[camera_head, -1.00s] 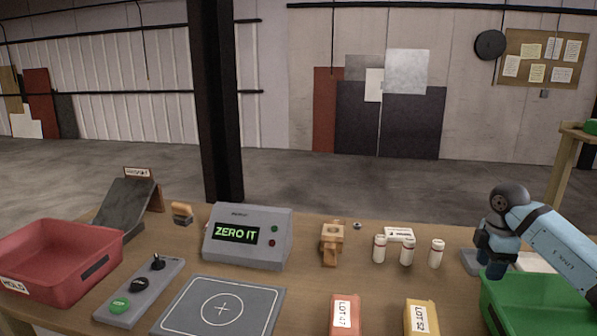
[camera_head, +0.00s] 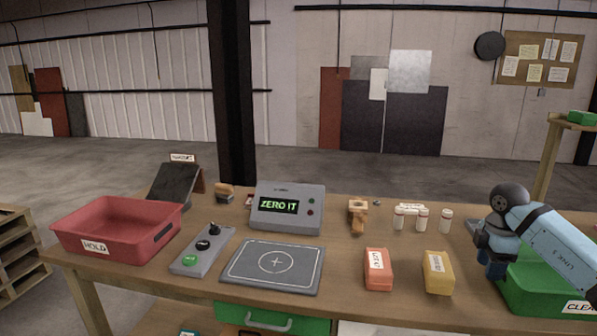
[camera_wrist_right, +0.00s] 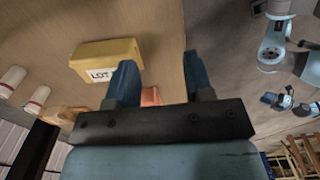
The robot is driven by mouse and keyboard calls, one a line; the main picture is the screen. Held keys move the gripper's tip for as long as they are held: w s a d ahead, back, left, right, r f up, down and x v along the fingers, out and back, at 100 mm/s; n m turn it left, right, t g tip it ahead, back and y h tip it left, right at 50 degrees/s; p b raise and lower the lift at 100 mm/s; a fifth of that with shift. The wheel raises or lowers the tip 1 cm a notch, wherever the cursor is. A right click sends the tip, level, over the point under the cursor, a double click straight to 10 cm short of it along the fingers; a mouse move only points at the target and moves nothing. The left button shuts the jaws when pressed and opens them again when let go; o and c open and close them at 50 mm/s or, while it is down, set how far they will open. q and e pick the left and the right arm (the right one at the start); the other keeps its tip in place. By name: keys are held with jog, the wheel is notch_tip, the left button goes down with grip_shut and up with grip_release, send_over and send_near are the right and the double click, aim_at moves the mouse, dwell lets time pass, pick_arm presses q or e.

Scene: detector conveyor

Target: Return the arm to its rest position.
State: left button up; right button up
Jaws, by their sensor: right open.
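My right arm (camera_head: 545,235) comes in from the right in the head view, bent at a dark round joint. My right gripper (camera_head: 493,266) points down beside the left end of the green bin (camera_head: 545,293), above the table's right part. In the right wrist view my right gripper (camera_wrist_right: 159,78) has its two blue fingers apart with nothing held between them. The yellow LOT box (camera_wrist_right: 108,60) lies beyond the left finger, apart from it. My left gripper is not in view.
The table (camera_head: 345,262) carries a red HOLD bin (camera_head: 95,245), a button panel (camera_head: 203,248), a grey pad (camera_head: 273,267), a ZERO IT display (camera_head: 287,208), an orange box (camera_head: 378,268), a yellow box (camera_head: 438,272) and white bottles (camera_head: 422,219). A pallet stack (camera_head: 18,255) stands left.

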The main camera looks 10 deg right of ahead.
jog(key=s+a+f+n+y, duration=0.1)
jog(key=a+f+n+y, duration=0.3)
jog(key=a, duration=0.5)
jog(key=s+a+f+n+y, duration=0.1)
jog(key=a+f+n+y, duration=0.1)
jog(key=a+f+y, duration=0.5)
jog(key=s+a+m+t+y, duration=0.1)
jog(key=s+a+t+y, duration=0.25)
jog(key=a, duration=0.55)
jog(key=s+a+t+y, duration=0.3)
jog(key=s+a+t, duration=0.15)
jog(key=a, duration=0.45)
jog(key=s+d+f+m+t+h, duration=0.2)
jog(key=s+f+m+t+h, duration=0.1)
jog(key=s+f+m+h, duration=1.3)
jog(key=s+d+r+y+p, duration=0.1)
jog(key=s+r+p, duration=0.3)
jog(key=r+p, duration=0.9)
jog(key=p, duration=0.5)
jog(key=shift+y, duration=0.35)
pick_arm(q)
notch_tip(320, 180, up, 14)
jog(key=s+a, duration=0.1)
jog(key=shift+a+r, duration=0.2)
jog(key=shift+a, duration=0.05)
pick_arm(e)
jog(key=shift+r, duration=0.1)
jog(key=shift+c, duration=0.5)
